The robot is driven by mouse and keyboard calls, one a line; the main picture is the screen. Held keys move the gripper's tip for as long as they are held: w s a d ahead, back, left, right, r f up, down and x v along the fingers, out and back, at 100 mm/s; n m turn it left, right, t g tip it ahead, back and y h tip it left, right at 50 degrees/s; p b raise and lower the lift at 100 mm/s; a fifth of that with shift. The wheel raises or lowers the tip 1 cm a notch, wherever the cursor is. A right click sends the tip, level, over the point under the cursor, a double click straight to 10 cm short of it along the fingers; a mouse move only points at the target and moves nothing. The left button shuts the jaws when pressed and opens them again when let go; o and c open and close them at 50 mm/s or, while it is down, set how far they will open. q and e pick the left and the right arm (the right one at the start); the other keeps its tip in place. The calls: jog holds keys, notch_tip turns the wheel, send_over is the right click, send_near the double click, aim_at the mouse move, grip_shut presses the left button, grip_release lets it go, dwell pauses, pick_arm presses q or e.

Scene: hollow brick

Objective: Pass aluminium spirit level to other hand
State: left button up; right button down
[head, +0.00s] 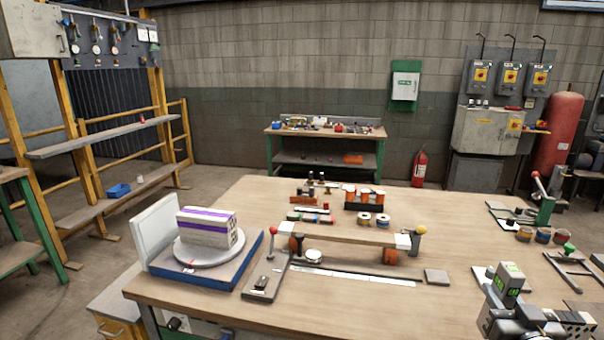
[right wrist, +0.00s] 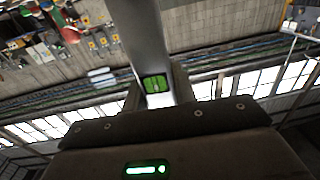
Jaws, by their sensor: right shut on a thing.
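The aluminium spirit level (head: 508,281) shows at the lower right of the head view as a short grey piece with green vials. My right gripper (head: 528,316) is shut on it, above the table's right front area. In the right wrist view the level (right wrist: 141,32) is a pale silver bar running up from between the fingers of my right gripper (right wrist: 157,92), with a green vial close to them. Its lower part is hidden by the gripper. My left gripper is in neither view.
A hollow brick (head: 208,232) with purple bands sits on a round turntable (head: 209,249) at the table's left. A bar fixture (head: 349,235) stands mid-table, with small parts behind it. Stands and tins occupy the right side. The table's front middle (head: 350,312) is clear.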

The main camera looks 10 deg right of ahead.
jog(key=shift+w+d+r, duration=0.1)
jog(key=shift+d+r, duration=0.1)
jog(key=shift+r, duration=0.15)
jog(key=w+a+f+n+y, duration=0.1)
jog(key=a+f+y, duration=0.1)
jog(key=a, duration=0.9)
jog(key=w+a+f+n+y, duration=0.1)
jog(key=a+f+n+y, duration=0.1)
jog(key=a, duration=0.9)
notch_tip(320, 180, down, 2)
jog(key=shift+w+a+f+t+y, duration=0.2)
jog(key=shift+w+f+t+y, duration=0.1)
jog(key=shift+y, duration=0.2)
